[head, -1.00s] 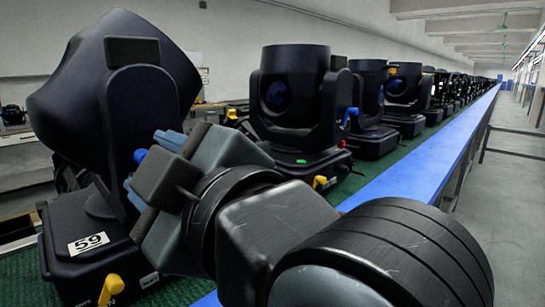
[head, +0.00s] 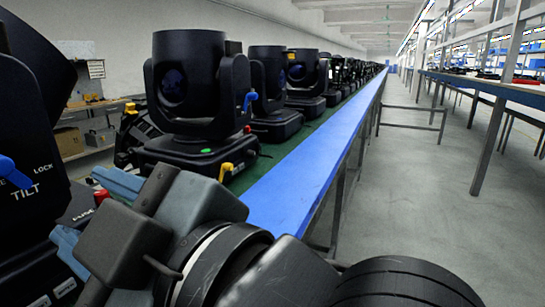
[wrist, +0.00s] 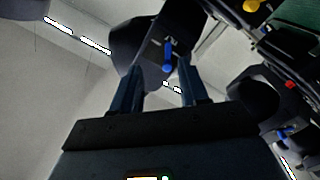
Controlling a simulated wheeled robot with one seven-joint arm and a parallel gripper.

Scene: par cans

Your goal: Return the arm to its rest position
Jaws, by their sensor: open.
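My gripper (head: 82,208) is at the lower left of the head view, its grey-blue fingers spread with nothing seen between them. The nearest black par can (head: 28,115) is cut off by the left edge. It carries a blue lever (head: 14,172) beside the words TILT and LOCK. In the wrist view my gripper (wrist: 160,88) points at a black lamp body with a blue lever (wrist: 168,56), which appears beyond and between the open fingertips. I cannot tell the exact gap to it. My arm reaches in from the bottom right of the head view.
Another par can (head: 190,95) with a yellow knob stands just beyond, in a long row on a green surface. A blue rail (head: 310,150) edges the bench. Open grey floor (head: 425,190) lies to the right, with a second bench (head: 490,85) beyond.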

